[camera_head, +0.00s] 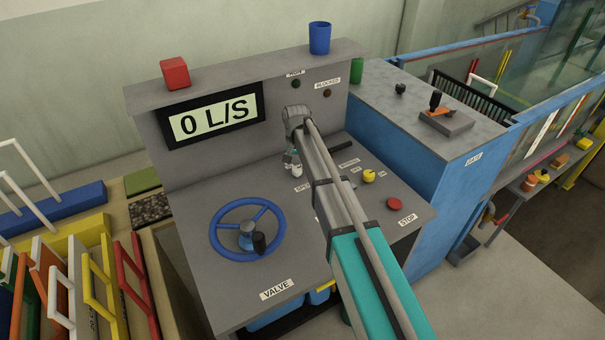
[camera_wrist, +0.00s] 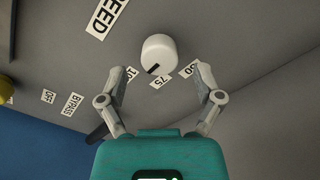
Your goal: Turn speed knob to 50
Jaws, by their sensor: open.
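The speed knob (camera_wrist: 160,50) is a white round knob with a black pointer mark on its lower left edge in the wrist view. Small number labels lie below it: one partly covered that starts with 1, a "75" label (camera_wrist: 158,82), and one partly covered at the right. The mark points toward the "75" side, between it and the left label. My gripper (camera_wrist: 165,72) is open, its fingertips on either side just below the knob, apart from it in the picture. In the head view my gripper (camera_head: 292,166) is over the panel beside the partly hidden "SPEED" label (camera_head: 302,187).
The display (camera_head: 213,116) reads 0 L/S. A blue valve wheel (camera_head: 222,246) stands left of my arm. A yellow knob (camera_head: 369,175) and a red stop button (camera_head: 394,203) lie to the right. The upright back panel rises close behind my gripper.

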